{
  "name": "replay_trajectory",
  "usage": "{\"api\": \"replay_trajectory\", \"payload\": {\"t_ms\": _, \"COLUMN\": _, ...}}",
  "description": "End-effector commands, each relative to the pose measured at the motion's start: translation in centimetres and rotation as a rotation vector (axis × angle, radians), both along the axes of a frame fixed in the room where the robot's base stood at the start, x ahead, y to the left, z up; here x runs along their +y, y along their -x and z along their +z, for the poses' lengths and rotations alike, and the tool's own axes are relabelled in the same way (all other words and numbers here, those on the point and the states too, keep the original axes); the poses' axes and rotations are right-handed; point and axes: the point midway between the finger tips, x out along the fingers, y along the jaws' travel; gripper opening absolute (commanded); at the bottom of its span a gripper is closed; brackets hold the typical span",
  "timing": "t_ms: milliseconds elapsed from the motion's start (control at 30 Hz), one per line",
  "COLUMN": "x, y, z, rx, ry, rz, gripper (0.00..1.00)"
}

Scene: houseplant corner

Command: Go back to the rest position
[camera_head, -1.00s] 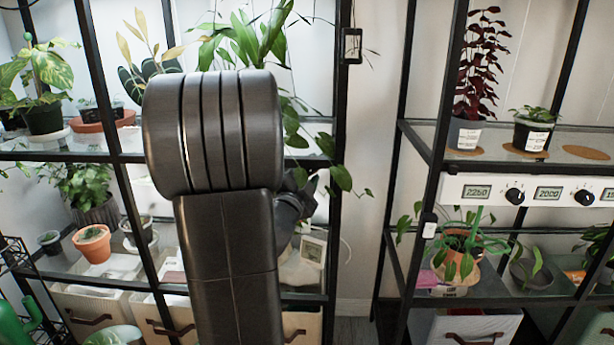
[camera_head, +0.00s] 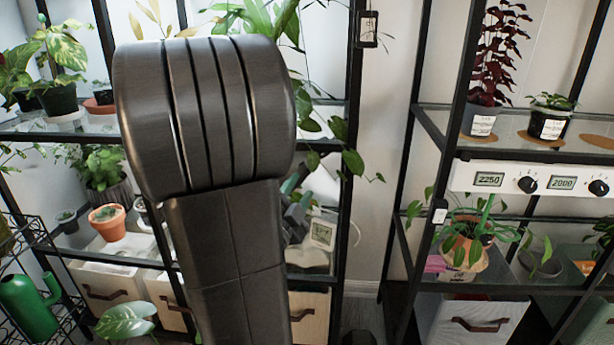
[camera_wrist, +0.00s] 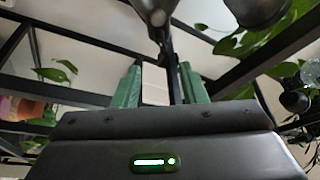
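My gripper (camera_wrist: 160,85) shows in the wrist view as two green fingers standing apart, with no object held between them. Through the gap I see a pale patch and a dark post of the shelf frame behind. In the head view my dark arm covers the left-centre of the picture and hides most of the gripper. Only a small dark and green part of it shows at the arm's right side, in front of the left shelf unit (camera_head: 351,95).
A small white meter (camera_head: 322,233) stands close to the gripper's side in the head view. Trailing leaves (camera_head: 352,162) hang beside the shelf post. The right shelf unit (camera_head: 447,130) holds potted plants and a dial panel (camera_head: 510,182). A green watering can (camera_head: 28,305) is at lower left.

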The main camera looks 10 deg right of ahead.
Motion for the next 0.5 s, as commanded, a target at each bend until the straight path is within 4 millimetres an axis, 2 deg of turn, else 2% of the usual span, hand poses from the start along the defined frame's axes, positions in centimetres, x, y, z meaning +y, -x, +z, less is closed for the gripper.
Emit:
{"api": "replay_trajectory", "payload": {"t_ms": 200, "x": 0.71, "y": 1.09, "z": -0.31, "rx": 0.001, "ry": 0.001, "rz": 0.001, "gripper": 0.38}}
{"api": "replay_trajectory", "payload": {"t_ms": 500, "x": 0.72, "y": 1.16, "z": -0.34, "rx": 0.001, "ry": 0.000, "rz": -0.001, "gripper": 0.38}}
